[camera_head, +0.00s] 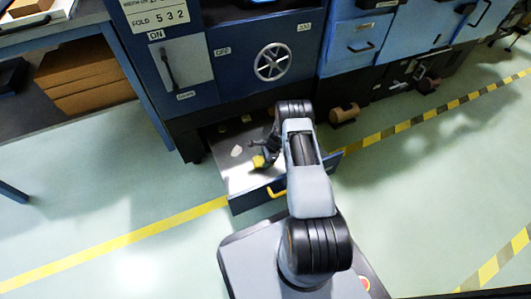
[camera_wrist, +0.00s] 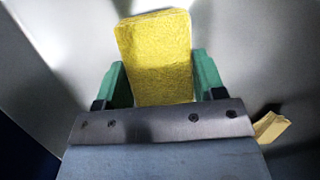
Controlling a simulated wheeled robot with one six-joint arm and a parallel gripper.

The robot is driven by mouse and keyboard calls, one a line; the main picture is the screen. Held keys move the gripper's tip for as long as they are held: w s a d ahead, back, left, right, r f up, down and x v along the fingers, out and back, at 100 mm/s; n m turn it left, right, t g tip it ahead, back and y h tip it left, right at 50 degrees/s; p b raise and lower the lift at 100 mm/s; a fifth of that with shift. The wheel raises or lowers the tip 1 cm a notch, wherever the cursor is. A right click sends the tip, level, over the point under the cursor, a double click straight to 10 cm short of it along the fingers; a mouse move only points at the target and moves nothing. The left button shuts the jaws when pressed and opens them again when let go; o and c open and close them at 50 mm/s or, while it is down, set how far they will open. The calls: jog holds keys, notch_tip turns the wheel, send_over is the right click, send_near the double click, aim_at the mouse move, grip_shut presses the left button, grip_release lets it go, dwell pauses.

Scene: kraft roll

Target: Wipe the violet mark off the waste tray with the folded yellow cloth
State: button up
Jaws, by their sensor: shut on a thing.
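The waste tray (camera_head: 236,182) is a pulled-out drawer with a grey floor, a dark blue front and a yellow handle, low under the blue machine. My gripper (camera_head: 264,156) is over the tray, shut on the folded yellow cloth (camera_head: 258,162). In the wrist view the cloth (camera_wrist: 155,58) stands out between the two green fingers of my gripper (camera_wrist: 155,85). The tray's grey floor (camera_wrist: 245,50) fills the background there. I cannot make out a violet mark in either view; the cloth or my arm may hide it.
A pale scrap (camera_head: 236,151) lies in the tray. A tan piece (camera_wrist: 270,127) shows beside my gripper in the wrist view. The blue machine (camera_head: 235,60) stands behind the tray. A brown roll (camera_head: 343,113) is on the floor to the right. Open floor (camera_head: 110,200) lies left.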

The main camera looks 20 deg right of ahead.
aim_at(261, 160)
jog(key=shift+p+v, duration=0.45)
jog(key=shift+v, duration=0.55)
jog(key=shift+a+r+p, duration=0.15)
jog(key=shift+r+p, duration=1)
jog(key=shift+r, duration=0.6)
